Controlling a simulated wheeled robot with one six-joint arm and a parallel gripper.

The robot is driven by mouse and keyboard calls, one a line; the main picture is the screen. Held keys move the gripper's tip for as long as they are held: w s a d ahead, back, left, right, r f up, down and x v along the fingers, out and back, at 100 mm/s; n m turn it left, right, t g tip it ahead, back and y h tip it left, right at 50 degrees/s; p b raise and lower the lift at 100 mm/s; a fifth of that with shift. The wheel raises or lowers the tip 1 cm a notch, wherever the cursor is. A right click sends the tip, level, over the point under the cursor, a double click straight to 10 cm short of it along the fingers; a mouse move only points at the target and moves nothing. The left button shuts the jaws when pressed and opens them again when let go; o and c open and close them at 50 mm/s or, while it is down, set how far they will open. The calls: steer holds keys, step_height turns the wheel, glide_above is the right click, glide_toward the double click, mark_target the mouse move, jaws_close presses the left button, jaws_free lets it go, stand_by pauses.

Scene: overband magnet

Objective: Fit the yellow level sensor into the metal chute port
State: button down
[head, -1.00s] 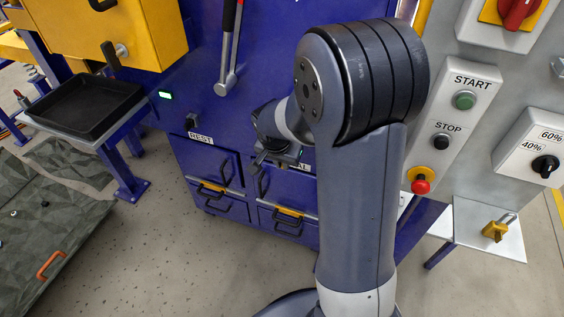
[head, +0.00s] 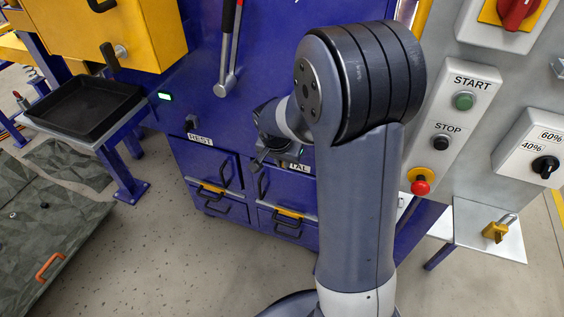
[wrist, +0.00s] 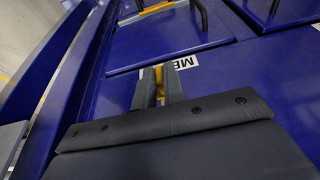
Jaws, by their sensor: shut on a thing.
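My gripper (head: 262,160) is in front of the blue cabinet, beside the partly covered label ending in "TAL" (head: 299,167). In the wrist view its two fingers (wrist: 159,86) are shut on a small yellow piece, which I take for the yellow level sensor (wrist: 158,74). Only a sliver of it shows between the fingers; in the head view I cannot make it out. The label, reading "ME" (wrist: 185,62) in the wrist view, lies just beyond the fingertips. The metal chute port cannot be made out; the gripper may hide it.
Blue drawers with black handles (head: 287,227) sit below the labels, including "REST" (head: 200,139). A black tray (head: 85,108) stands on a stand at left.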

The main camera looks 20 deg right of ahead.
steer(key=shift+w+d, duration=0.75)
steer(key=shift+w, duration=0.25)
steer(key=c, duration=1.4)
jaws_free()
steer(key=p+v, duration=0.2)
steer(key=v, duration=0.8)
steer(key=shift+r, duration=0.35)
steer(key=shift+f, duration=0.1)
